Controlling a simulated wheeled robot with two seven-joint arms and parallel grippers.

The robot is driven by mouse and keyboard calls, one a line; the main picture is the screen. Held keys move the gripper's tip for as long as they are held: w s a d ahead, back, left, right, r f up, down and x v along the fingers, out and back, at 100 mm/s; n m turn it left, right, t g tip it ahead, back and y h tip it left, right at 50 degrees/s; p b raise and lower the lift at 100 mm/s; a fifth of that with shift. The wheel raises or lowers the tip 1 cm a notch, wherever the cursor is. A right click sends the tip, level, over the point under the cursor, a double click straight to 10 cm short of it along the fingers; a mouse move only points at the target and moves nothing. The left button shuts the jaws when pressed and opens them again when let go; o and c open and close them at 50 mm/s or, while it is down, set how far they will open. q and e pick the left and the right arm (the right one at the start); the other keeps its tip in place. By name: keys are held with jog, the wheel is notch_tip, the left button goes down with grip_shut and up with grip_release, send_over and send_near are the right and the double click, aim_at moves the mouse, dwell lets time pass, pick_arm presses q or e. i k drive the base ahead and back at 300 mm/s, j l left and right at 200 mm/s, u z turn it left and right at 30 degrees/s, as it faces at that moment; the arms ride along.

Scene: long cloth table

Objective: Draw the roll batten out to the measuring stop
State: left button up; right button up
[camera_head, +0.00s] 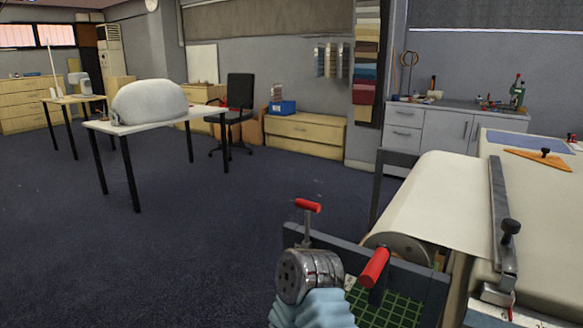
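Pale cloth (440,200) runs from a roll (408,248) onto the long table (548,250). A grey metal strip (500,205) with a black knob (510,232) lies across the cloth's right edge. I cannot tell which part is the measuring stop. A silver and light-blue part, apparently mine, sits at bottom centre beside the bar. No gripper fingers show.
A green-gridded panel (395,308) shows below the bar. An orange triangular tool (538,159) and a blue mat (525,141) lie at the table's far end. The floor left of the bar is clear. A white table (150,123) stands farther back.

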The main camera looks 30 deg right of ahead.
aim_at(505, 228)
jog(key=j+z, duration=0.5)
jog(key=z, duration=0.4)
jog(key=l+z, duration=0.15)
jog(key=z, duration=0.3)
jog(key=l+z, duration=0.1)
jog(key=z, duration=0.7)
jog(key=i+z, duration=0.3)
jog(key=k+l+u, duration=0.1)
jog(key=k+l, duration=0.4)
jog(key=k, duration=0.2)
jog(key=i+j, duration=0.2)
jog(key=j, duration=0.15)
jog(key=i+j, duration=0.2)
jog(key=j, duration=0.15)
jog(key=i+j, duration=0.2)
jog(key=j+u, duration=0.05)
jog(key=j, duration=0.05)
